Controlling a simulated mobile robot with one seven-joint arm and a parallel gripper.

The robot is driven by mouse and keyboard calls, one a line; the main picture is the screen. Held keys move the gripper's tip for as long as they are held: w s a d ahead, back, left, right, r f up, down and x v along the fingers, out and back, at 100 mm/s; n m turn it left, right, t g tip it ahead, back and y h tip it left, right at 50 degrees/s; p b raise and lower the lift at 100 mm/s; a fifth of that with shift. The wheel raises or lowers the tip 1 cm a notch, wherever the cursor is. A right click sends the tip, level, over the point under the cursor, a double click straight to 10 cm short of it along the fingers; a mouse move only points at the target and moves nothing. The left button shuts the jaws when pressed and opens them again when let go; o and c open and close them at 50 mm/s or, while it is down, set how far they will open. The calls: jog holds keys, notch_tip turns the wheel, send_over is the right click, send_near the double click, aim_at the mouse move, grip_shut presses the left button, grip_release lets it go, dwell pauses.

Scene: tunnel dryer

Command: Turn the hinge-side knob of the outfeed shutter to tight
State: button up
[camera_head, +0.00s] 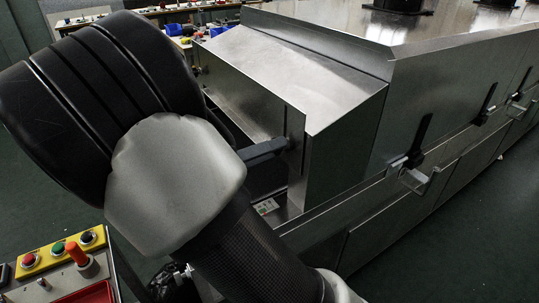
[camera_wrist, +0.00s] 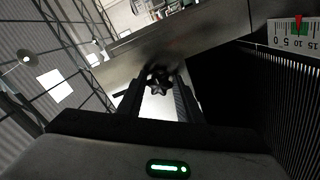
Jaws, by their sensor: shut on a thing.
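In the wrist view a dark lobed knob (camera_wrist: 158,79) sits between the two black fingers of my gripper (camera_wrist: 160,92), which is shut on it. The knob stands against a grey metal panel (camera_wrist: 225,22) that runs up to the right. Which way the knob is turned and how tight it is, I cannot tell. In the head view my arm's black and grey links cover the hood's end, and the knob is hidden there. A grey bar (camera_head: 265,150) shows beside the links, reaching to the hood's side; I cannot tell whether it belongs to my gripper.
The sloped steel hood (camera_head: 285,70) joins the long dryer body (camera_head: 440,90), with black latch handles (camera_head: 420,138) along its side. A scale plate (camera_wrist: 296,34) shows at upper right in the wrist view. A yellow button panel (camera_head: 62,252) stands at lower left. Floor is clear at right.

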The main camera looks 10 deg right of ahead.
dwell(0.4)
jog(key=o, duration=1)
jog(key=shift+a, duration=0.1)
jog(key=p+v, duration=0.2)
jog(key=v, duration=1.5)
jog(key=shift+a, duration=0.1)
